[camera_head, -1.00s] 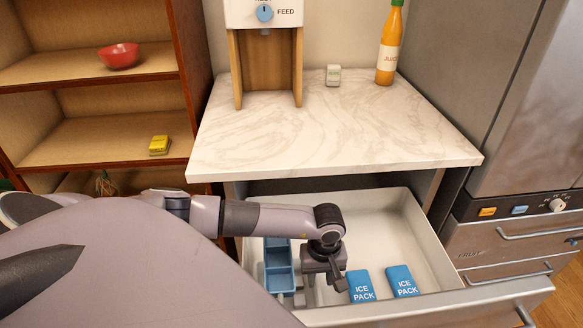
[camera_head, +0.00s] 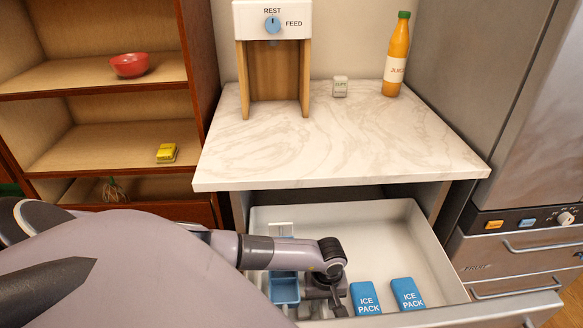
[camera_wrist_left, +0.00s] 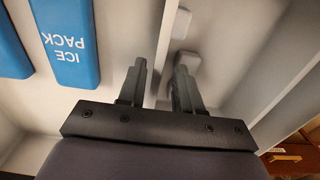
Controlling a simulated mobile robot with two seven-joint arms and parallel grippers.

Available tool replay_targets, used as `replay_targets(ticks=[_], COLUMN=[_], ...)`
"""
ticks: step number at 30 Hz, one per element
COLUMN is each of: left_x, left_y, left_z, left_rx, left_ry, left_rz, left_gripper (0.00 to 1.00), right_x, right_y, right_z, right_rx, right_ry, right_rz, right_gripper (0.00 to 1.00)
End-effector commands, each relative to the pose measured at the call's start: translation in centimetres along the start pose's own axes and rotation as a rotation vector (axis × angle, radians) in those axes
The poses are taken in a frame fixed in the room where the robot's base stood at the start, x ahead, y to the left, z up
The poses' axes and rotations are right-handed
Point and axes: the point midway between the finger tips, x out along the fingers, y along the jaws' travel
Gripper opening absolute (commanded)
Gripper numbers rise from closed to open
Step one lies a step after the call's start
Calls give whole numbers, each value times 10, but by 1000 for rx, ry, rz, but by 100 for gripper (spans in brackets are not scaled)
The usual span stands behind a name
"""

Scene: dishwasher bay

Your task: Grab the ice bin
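A blue, compartmented container (camera_head: 285,288), which may be the ice bin, sits in the left part of the open white drawer (camera_head: 425,235). My left forearm hides much of it. My left gripper (camera_head: 325,308) points down into the drawer, between this container and two blue ice packs (camera_head: 365,298) (camera_head: 407,294). In the left wrist view its fingers (camera_wrist_left: 160,82) are apart, with a pale surface showing between them. The ice packs lie to the left there (camera_wrist_left: 68,40). My right gripper is not in view.
A marble counter (camera_head: 340,145) overhangs the back of the drawer. On it stand a dispenser (camera_head: 272,20), a juice bottle (camera_head: 397,55) and a small box (camera_head: 340,86). Wooden shelves (camera_head: 85,87) stand left, a steel appliance (camera_head: 525,150) right.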

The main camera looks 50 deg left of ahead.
Motion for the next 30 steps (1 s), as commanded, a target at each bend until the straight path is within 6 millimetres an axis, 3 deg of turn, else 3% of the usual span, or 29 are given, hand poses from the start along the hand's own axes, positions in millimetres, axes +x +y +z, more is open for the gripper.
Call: replay_targets(ticks=[1, 3, 30], left_x=[0, 0, -1], left_y=[0, 0, 0], left_z=[0, 0, 0], left_rx=[0, 0, -1], left_ry=[0, 0, 0], left_rz=[0, 0, 1], left_gripper=[21, 0, 0], right_x=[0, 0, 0], right_y=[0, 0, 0], right_z=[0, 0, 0], right_rx=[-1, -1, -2], right_ry=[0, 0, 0], right_rz=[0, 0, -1], right_gripper=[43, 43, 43])
